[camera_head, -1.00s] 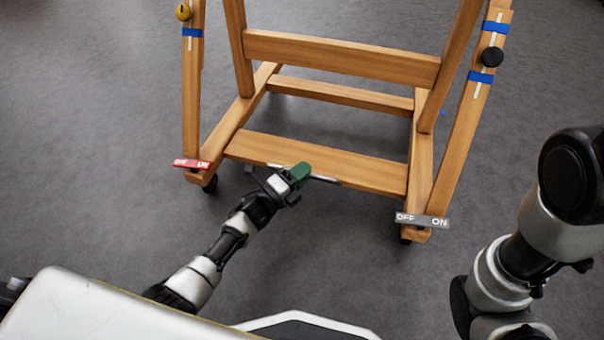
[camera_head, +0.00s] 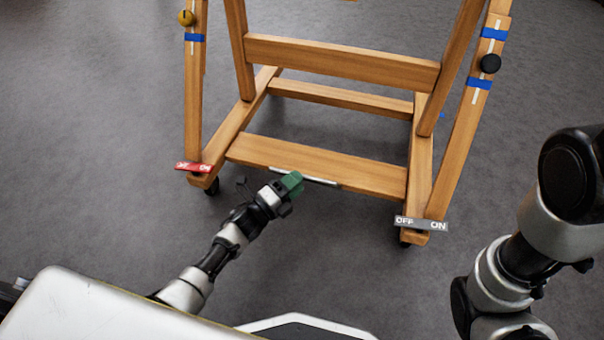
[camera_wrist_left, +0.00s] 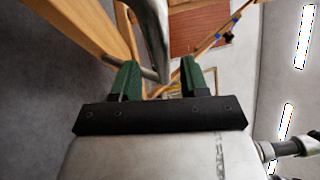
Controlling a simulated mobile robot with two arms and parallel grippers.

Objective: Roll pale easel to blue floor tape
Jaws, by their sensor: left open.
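The pale wooden easel (camera_head: 340,60) stands on casters in front of me. A metal bar handle (camera_head: 308,178) runs along its low front board; in the left wrist view a metal bar (camera_wrist_left: 152,40) reaches down toward the gap between the fingers. My left gripper (camera_head: 292,184) has green fingers and is open by the handle; it also shows in the left wrist view (camera_wrist_left: 158,80). I cannot tell whether it touches the bar. A small blue speck (camera_head: 442,115) shows on the floor behind the right leg; I cannot tell whether it is the floor tape. My right gripper is out of frame.
A red OFF/ON plate (camera_head: 194,167) sits at the left foot, a grey one (camera_head: 421,223) at the right foot. The grey floor (camera_head: 90,130) is clear around the easel.

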